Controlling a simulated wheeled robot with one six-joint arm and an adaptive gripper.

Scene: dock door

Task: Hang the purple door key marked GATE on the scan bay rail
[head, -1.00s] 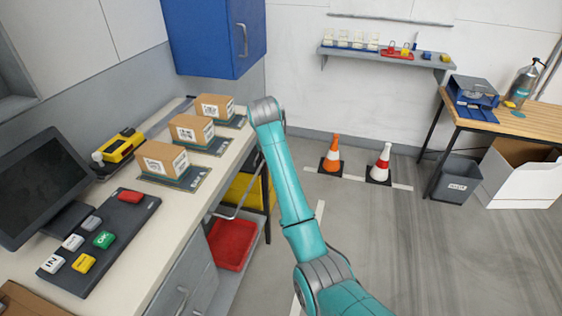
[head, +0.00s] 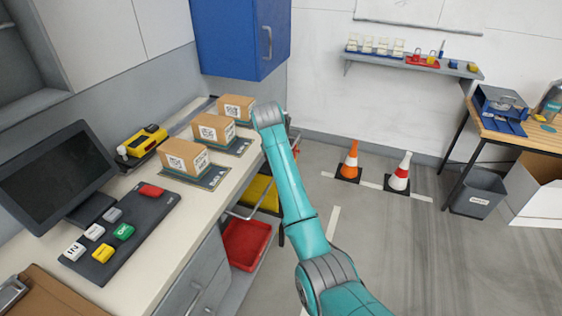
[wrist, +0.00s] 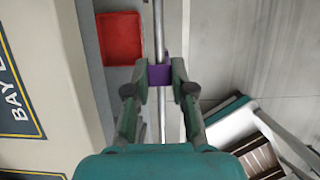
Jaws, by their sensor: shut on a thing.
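My gripper (wrist: 160,88) is shut on a purple piece, the door key (wrist: 159,75), in the wrist view. A silver rail (wrist: 159,30) runs up and down that picture and lines up with the purple piece, showing above and below it. I cannot tell whether the key is hooked over the rail or only in front of it. The GATE marking cannot be read. In the head view, my arm hides the gripper and the key beyond the counter's front edge.
The counter (head: 205,200) holds several boxes on mats, a button panel and a monitor (head: 55,175). A red tray (head: 246,244) lies below the counter edge. Two cones (head: 350,162) stand on the floor beyond my arm.

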